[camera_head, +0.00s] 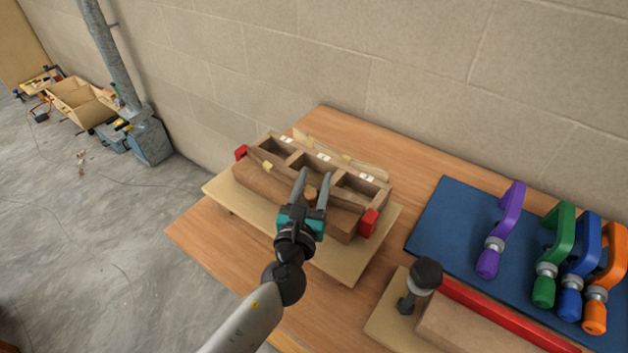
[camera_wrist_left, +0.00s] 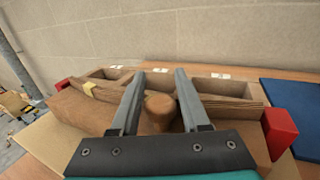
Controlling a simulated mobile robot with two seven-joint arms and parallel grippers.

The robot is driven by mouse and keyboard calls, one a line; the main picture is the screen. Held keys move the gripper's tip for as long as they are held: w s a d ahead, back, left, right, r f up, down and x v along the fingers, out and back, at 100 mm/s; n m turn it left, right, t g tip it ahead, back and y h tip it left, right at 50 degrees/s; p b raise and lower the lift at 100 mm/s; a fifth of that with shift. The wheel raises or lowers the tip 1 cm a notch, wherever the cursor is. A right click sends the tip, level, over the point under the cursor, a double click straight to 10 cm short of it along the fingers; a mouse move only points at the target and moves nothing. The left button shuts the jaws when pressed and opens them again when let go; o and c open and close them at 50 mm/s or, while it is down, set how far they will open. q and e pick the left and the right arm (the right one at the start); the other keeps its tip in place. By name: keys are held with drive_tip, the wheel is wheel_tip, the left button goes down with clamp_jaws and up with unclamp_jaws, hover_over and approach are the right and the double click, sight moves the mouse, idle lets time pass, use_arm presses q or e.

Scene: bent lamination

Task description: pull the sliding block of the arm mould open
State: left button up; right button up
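The arm mould stands on a pale board on the table; its fixed part is a wooden frame (camera_head: 314,162) with open compartments. In front of it lies the brown sliding block (camera_head: 258,184), also in the left wrist view (camera_wrist_left: 80,112). A round wooden knob (camera_head: 311,192) sticks out of the block; it shows in the left wrist view (camera_wrist_left: 160,112). A thin wood strip with yellow tape (camera_wrist_left: 90,90) lies along the block's back edge. My left gripper (camera_head: 317,174) is open, its fingers on either side of the knob with small gaps. My right gripper is not in view.
Red pieces (camera_head: 368,222) sit at both ends of the mould. Purple, green, blue and orange clamps lie on a blue mat (camera_head: 446,218) at the right. A black-knobbed tool (camera_head: 425,275) stands front right. A wall closes the back.

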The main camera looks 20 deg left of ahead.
use_arm(q)
clamp_jaws()
idle(1.0)
